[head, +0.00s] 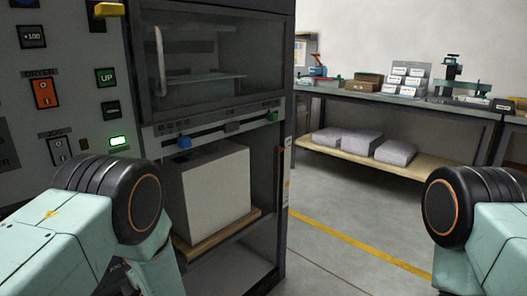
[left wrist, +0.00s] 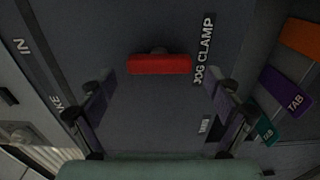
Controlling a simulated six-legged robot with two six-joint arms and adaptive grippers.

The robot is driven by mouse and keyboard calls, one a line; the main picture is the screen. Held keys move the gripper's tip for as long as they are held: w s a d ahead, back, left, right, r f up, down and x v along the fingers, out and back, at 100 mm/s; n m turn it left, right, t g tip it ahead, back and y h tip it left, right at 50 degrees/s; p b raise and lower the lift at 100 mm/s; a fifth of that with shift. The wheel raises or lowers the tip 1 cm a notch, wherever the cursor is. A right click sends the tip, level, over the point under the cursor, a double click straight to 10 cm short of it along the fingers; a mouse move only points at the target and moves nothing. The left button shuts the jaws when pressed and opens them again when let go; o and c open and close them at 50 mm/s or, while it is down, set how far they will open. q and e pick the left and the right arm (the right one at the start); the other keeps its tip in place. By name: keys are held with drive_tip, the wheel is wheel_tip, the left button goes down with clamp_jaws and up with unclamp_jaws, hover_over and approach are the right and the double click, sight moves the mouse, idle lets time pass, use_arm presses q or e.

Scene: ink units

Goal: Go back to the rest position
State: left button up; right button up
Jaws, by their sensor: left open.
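My left gripper (left wrist: 160,120) shows in the left wrist view, open and empty, its two fingers spread wide. A red bar-shaped handle (left wrist: 160,64) sits on a dark panel (left wrist: 145,115) beyond the fingertips, centred between them in the picture. The words JOG CLAMP (left wrist: 204,48) are printed to the right of the handle. In the head view my left arm (head: 110,210) comes in at the lower left and my right arm (head: 470,210) at the lower right. Neither gripper can be seen in the head view.
A machine cabinet (head: 215,120) with a white block (head: 210,188) inside stands close at left, beside a control panel (head: 60,90). A workbench (head: 395,97) with boxes stands at the back right. The grey floor (head: 330,265) between has a yellow line (head: 345,240).

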use_arm(q)
drive_tip(key=shift+w+a, duration=0.45)
drive_tip(key=shift+a, duration=0.05)
drive_tip(key=shift+m, duration=0.3)
